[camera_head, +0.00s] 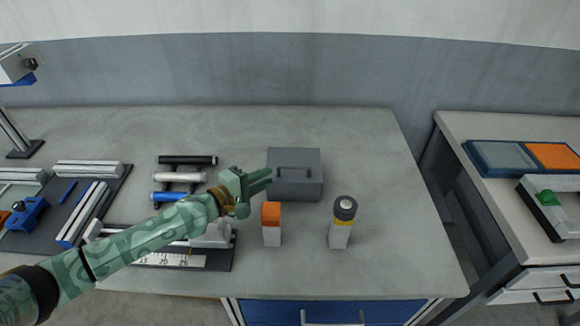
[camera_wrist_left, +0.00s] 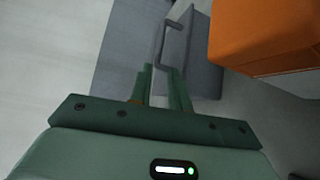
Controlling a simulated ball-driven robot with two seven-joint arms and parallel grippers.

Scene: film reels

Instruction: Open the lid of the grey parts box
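The grey parts box (camera_head: 308,183) stands on the grey table near the middle, with its lid down and a raised bar handle (camera_head: 295,171) on top. My left gripper (camera_head: 268,178) is at the box's left side, its fingers pointing toward the handle. I cannot tell whether the fingers touch the box. My right gripper is not in view.
An orange-topped block (camera_head: 271,216) stands just in front of the box, close to my left wrist; its orange top (camera_wrist_left: 265,35) looms in the wrist view. Rollers (camera_head: 180,178) lie left. Table right of the box is clear.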

